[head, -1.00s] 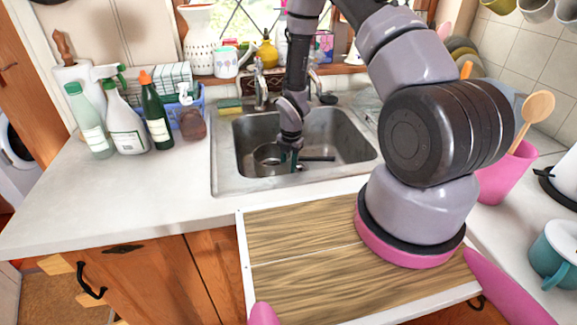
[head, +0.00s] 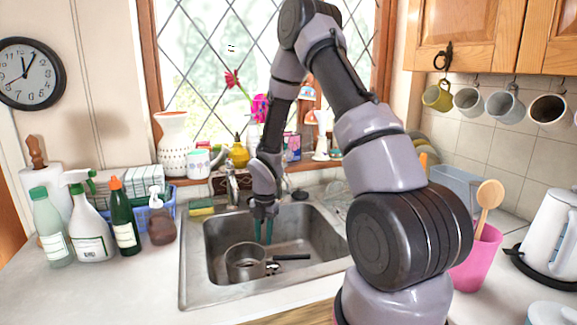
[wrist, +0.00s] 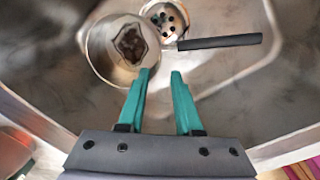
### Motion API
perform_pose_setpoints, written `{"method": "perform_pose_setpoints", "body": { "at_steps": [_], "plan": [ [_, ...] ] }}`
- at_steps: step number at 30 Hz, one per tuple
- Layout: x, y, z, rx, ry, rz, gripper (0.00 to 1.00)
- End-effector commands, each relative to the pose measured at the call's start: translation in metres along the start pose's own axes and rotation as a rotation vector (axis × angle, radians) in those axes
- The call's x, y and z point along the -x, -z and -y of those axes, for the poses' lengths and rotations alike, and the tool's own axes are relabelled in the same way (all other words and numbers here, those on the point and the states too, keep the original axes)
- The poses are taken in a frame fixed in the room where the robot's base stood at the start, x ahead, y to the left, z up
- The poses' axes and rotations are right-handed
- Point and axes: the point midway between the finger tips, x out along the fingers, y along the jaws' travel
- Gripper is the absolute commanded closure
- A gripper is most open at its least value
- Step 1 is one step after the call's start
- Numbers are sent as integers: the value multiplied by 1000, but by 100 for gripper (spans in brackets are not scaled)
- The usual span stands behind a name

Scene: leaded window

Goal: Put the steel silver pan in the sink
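The steel silver pan (head: 246,262) rests in the sink basin, with its dark handle (head: 291,257) pointing right. The sink (head: 190,285) is a steel basin set in the white counter. My gripper (head: 263,232) is above the basin, over and behind the pan, with its teal fingers pointing down. In the wrist view the pan (wrist: 97,52) and its black handle (wrist: 220,41) lie beyond the fingertips. The two fingers (wrist: 161,73) are apart with nothing between them.
A sponge (head: 201,207) lies on the sink's back left edge. Several bottles (head: 88,222) stand on the left counter. A pink utensil cup (head: 476,258) and a white kettle (head: 553,240) stand at right. The window (head: 245,80) is behind.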

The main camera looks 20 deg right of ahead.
Motion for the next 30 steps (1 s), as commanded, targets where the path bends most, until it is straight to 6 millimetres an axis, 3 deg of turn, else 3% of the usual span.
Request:
{"method": "perform_pose_setpoints", "body": {
  "at_steps": [2,5,9,14,21,27,30],
  "plan": [
    [15,-5,-1,-52,-8,16,67],
    [52,-13,0,-208,-30,50,67],
    [130,-22,9,-557,-93,100,67],
    [214,-16,30,-988,-193,113,67],
    [319,17,74,-1622,-374,19,67],
    [383,61,116,-2115,-509,-186,67],
    [404,84,134,-2320,-548,-317,67]
  ]
}}
